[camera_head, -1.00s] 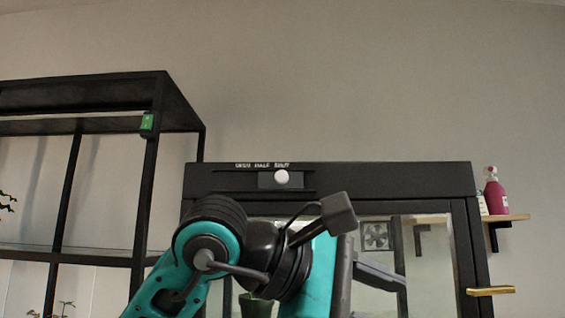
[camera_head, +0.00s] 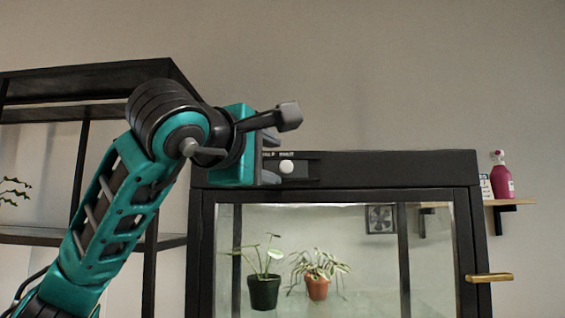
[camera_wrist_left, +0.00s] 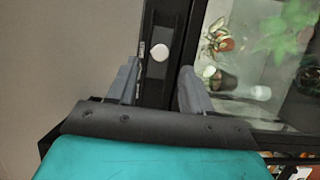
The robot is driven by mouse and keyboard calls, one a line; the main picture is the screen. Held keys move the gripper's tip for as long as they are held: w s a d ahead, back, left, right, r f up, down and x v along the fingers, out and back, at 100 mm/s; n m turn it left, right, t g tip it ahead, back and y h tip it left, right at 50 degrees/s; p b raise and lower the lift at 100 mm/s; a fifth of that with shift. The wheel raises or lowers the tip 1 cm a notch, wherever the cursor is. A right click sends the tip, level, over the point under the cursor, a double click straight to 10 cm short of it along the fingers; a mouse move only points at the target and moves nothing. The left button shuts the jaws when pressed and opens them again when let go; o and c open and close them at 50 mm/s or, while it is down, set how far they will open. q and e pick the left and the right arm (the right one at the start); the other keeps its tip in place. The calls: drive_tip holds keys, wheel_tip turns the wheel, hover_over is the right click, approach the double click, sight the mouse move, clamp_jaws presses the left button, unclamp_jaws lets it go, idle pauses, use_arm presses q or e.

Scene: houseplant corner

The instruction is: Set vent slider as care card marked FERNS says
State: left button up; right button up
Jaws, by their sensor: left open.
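The vent slider's white knob (camera_head: 286,167) sits in a dark slot on the top front rail of the black glass cabinet (camera_head: 400,168). It is under the SHUT label; HALF is partly covered by my arm and OPEN is hidden. My left gripper (camera_head: 271,156) is open, just left of the knob in the head view. In the left wrist view, the knob (camera_wrist_left: 159,52) lies ahead of the two open fingers (camera_wrist_left: 158,80), roughly midway between them, not gripped. No card marked FERNS can be read. My right gripper is out of view.
Potted plants (camera_head: 265,291) show behind the cabinet's glass. A brass handle (camera_head: 490,277) sticks out at its right. A small wall shelf (camera_head: 510,202) holds a magenta bottle (camera_head: 501,178) and a white item. A black shelf rack (camera_head: 90,78) stands left.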

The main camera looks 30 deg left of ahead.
sight(285, 166)
use_arm(q)
drive_tip(key=shift+w+a+p, duration=0.15)
drive_tip(key=shift+w+a, duration=0.05)
drive_tip(key=shift+w, duration=1.2)
drive_tip(key=shift+w+a+p, duration=0.15)
drive_tip(key=shift+w+a, duration=0.05)
drive_tip(key=shift+w, duration=1.15)
drive_tip(key=shift+c, duration=0.5)
clamp_jaws()
